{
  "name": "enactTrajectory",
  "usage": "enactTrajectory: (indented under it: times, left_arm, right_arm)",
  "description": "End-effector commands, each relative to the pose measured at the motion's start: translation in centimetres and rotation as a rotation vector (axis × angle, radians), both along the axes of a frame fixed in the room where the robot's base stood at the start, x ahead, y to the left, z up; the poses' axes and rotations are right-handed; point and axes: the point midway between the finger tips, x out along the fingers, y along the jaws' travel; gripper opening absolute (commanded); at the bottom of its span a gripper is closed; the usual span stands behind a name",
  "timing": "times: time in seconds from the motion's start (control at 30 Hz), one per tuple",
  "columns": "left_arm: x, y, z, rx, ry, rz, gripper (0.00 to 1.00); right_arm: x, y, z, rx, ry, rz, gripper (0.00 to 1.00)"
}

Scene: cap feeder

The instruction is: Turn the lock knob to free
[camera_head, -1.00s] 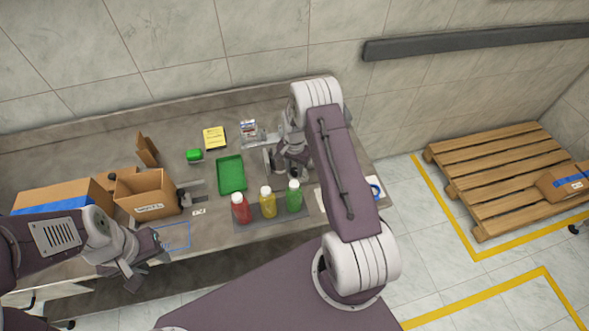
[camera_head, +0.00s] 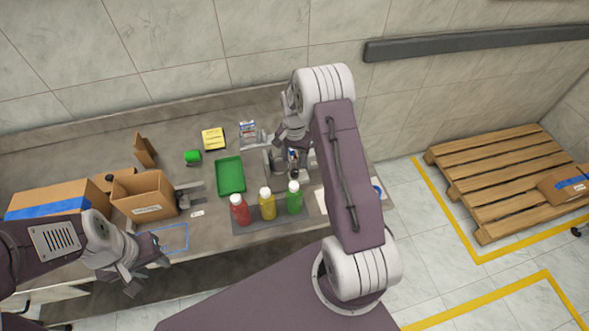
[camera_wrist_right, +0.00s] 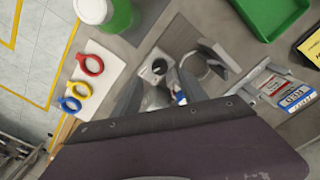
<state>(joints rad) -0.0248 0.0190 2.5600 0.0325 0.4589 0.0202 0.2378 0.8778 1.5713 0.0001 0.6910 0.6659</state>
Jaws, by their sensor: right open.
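The grey cap feeder (camera_head: 268,160) stands at the right part of the bench, partly hidden by my right arm. A small dark round part (camera_head: 294,174) shows on it; I cannot tell if this is the lock knob or how it is turned. My right gripper (camera_head: 291,142) is over the feeder's back part, open, its fingertips hard to make out. In the right wrist view, grey feeder parts (camera_wrist_right: 157,68) show just beyond the dark wrist edge, with a small blue spot beside them. My left gripper (camera_head: 146,272) hangs at the bench's front left edge, open and empty.
Red (camera_head: 240,210), yellow (camera_head: 267,204) and green (camera_head: 293,198) bottles stand on a dark mat in front. A green tray (camera_head: 230,175) lies left of the feeder. Cardboard boxes (camera_head: 145,196) stand at left. Coloured rings lie on a white card (camera_wrist_right: 100,72).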

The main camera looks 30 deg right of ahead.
Motion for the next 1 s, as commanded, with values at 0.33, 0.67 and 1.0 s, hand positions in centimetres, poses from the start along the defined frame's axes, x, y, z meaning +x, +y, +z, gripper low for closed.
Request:
enactTrajectory:
  times: [0.33,0.67,1.0]
  left_arm:
    - [0.0,0.0,-0.6,0.0,0.0,0.0,0.36]
    - [0.0,0.0,-1.3,0.0,0.0,0.0,0.36]
    - [0.0,0.0,-5.5,0.0,0.0,0.0,0.36]
  right_arm:
    - [-0.1,0.0,2.5,0.001,0.002,0.0,0.5]
    - [-0.8,0.4,2.7,0.026,0.034,0.376,0.5]
    - [0.1,-0.4,2.6,0.022,-0.014,0.631,0.5]
